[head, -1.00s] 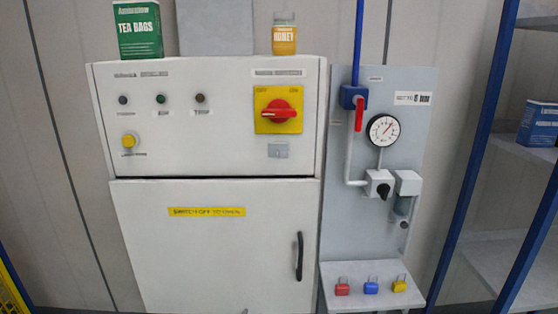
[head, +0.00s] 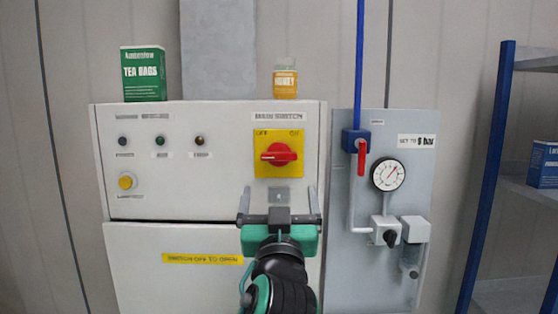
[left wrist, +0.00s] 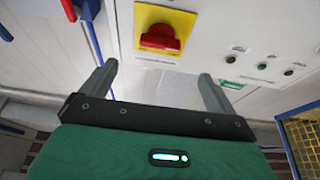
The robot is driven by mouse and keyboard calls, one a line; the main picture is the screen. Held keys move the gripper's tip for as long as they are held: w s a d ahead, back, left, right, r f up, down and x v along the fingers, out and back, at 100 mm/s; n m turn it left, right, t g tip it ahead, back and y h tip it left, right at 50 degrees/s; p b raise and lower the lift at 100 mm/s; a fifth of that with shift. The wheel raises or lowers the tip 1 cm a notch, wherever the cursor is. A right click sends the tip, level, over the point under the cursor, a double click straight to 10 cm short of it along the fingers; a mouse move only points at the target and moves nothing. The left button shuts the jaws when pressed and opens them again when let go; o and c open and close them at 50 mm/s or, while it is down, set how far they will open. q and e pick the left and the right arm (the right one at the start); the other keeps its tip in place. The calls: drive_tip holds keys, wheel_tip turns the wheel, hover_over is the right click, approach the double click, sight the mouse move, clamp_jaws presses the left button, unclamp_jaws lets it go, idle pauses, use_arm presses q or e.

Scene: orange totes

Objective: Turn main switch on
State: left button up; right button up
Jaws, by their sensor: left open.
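The main switch is a red rotary handle (head: 279,154) on a yellow plate (head: 278,172), marked OFF at left and ON at right. It sits at the upper right of a white cabinet (head: 215,135). The handle lies roughly horizontal. My left gripper (head: 279,195) is just below the plate, its fingers apart and empty, pointing up toward the switch. In the left wrist view the red handle (left wrist: 160,38) is beyond the fingertips, toward the top, with a gap between. The left gripper also shows there (left wrist: 158,82). My right gripper is not in view.
A grey panel (head: 400,270) at right carries a red lever (head: 361,158), a gauge (head: 389,174) and a black knob (head: 390,237). A tea box (head: 143,74) and honey jar (head: 285,80) stand on the cabinet. Blue-framed shelves (head: 490,170) are far right.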

sight(279, 160)
use_arm(q)
drive_tip(key=p+x, duration=0.2)
drive_tip(key=x, duration=0.9)
drive_tip(key=shift+p, duration=0.4)
drive_tip(key=shift+w, duration=0.45)
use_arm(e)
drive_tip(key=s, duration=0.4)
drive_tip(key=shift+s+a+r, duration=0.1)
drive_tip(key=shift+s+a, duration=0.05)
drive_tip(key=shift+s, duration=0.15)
